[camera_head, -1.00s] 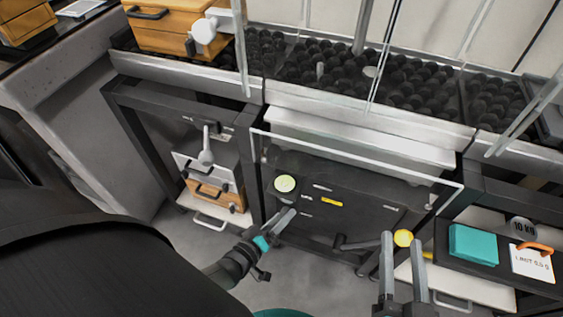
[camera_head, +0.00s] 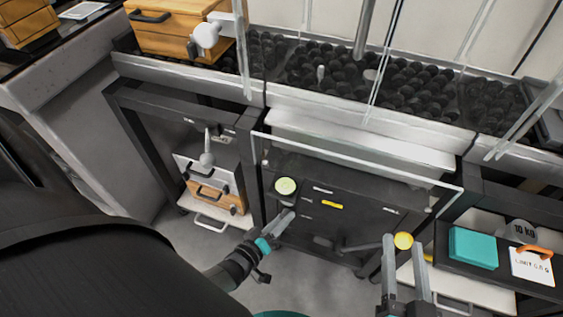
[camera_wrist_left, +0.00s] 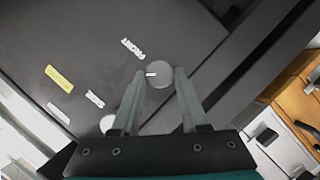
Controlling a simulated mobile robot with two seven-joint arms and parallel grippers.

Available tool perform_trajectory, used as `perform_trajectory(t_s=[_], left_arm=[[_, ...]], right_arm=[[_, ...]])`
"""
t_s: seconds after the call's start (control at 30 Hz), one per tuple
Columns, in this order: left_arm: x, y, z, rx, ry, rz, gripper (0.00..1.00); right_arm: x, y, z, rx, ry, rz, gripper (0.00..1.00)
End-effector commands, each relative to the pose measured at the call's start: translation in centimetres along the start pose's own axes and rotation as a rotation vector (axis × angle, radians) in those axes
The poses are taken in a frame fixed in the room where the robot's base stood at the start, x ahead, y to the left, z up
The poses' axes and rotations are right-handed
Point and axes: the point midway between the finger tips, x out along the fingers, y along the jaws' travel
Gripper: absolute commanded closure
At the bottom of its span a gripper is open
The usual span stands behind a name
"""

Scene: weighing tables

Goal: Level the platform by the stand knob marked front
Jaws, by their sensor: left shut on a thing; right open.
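A round grey knob with a white mark (camera_wrist_left: 158,76) sits on the dark stand panel (camera_wrist_left: 65,35), beside a label reading FRONT (camera_wrist_left: 132,48). My left gripper (camera_wrist_left: 160,86) is shut on this knob, one finger on each side. In the head view, my left gripper (camera_head: 284,217) is at the dark stand front (camera_head: 350,220), and its fingers hide the knob. A round pale green disc, apparently a level (camera_head: 286,186), is just above the fingertips; its bubble is too small to read.
A second pale round knob (camera_wrist_left: 108,122) is near another label in the wrist view. Clear panes stand around a bed of black balls (camera_head: 400,90). A teal block (camera_head: 473,248) and a white card (camera_head: 532,264) are at right. Wooden drawers (camera_head: 216,196) are at left.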

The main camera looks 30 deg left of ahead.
Motion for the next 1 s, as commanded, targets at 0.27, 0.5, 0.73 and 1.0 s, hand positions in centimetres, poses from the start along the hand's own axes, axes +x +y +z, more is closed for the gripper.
perform_trajectory(t_s=[0.27, 0.5, 0.73, 1.0], left_arm=[[0.0, 0.4, -0.1, 0.139, 0.001, -0.06, 1.0], [0.1, 0.6, 0.0, 0.297, 0.0, -0.127, 1.0], [0.1, 0.7, 0.2, 0.446, 0.0, -0.188, 1.0], [0.2, 0.8, 0.2, 0.56, -0.001, -0.234, 1.0]], right_arm=[[0.4, 1.5, 0.7, -0.04, -0.177, 0.036, 0.5], [0.0, 3.0, 1.4, -0.069, -0.344, 0.076, 0.5], [-0.7, 4.1, 1.9, -0.082, -0.458, 0.107, 0.5], [-1.3, 4.7, 2.1, -0.088, -0.518, 0.125, 0.5]])
